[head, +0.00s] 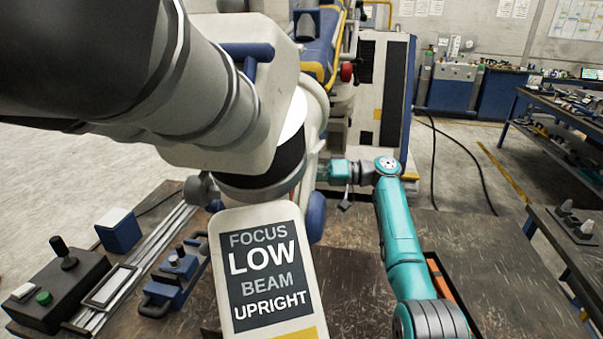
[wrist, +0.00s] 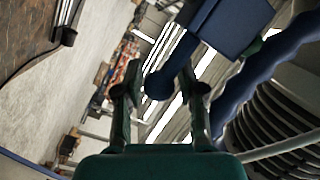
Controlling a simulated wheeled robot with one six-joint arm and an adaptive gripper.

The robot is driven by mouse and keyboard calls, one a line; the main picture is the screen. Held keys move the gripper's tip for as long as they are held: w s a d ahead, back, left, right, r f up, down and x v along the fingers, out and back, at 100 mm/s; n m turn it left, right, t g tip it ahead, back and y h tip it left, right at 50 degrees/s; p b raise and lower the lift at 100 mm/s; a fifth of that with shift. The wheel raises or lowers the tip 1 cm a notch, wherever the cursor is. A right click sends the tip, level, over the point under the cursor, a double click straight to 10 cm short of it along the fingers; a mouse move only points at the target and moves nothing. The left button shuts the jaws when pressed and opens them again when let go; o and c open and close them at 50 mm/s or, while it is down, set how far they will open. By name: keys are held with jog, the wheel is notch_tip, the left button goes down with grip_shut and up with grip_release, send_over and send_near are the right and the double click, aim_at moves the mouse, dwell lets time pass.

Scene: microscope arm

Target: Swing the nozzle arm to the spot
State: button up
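The nozzle arm (head: 250,120), a thick grey and black jointed arm, fills the upper left of the head view. Its white panel (head: 268,272) reads FOCUS LOW, BEAM UPRIGHT. My gripper (head: 324,172), at the end of my teal arm, is beside the nozzle arm's right side, its fingertips partly hidden. In the wrist view my gripper (wrist: 162,80) is open, a finger on each side of a round-ended blue handle (wrist: 160,84). Gaps show beside the handle; I cannot tell how deep it sits between the fingers. I cannot make out the spot.
A black control box (head: 60,283) and a blue clamp-like fixture (head: 172,280) are on the worktop at left. Dark worktop (head: 490,260) lies bare right of my arm. A white and blue cabinet (head: 385,90) stands behind. A side bench (head: 570,255) is at right.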

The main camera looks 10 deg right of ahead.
jog(key=shift+o, duration=1)
jog(key=shift+f, duration=0.15)
jog(key=shift+d, duration=0.2)
jog(key=s+d, duration=0.1)
jog(key=d, duration=1)
jog(key=shift+s+d, duration=0.25)
jog(key=shift+s, duration=0.05)
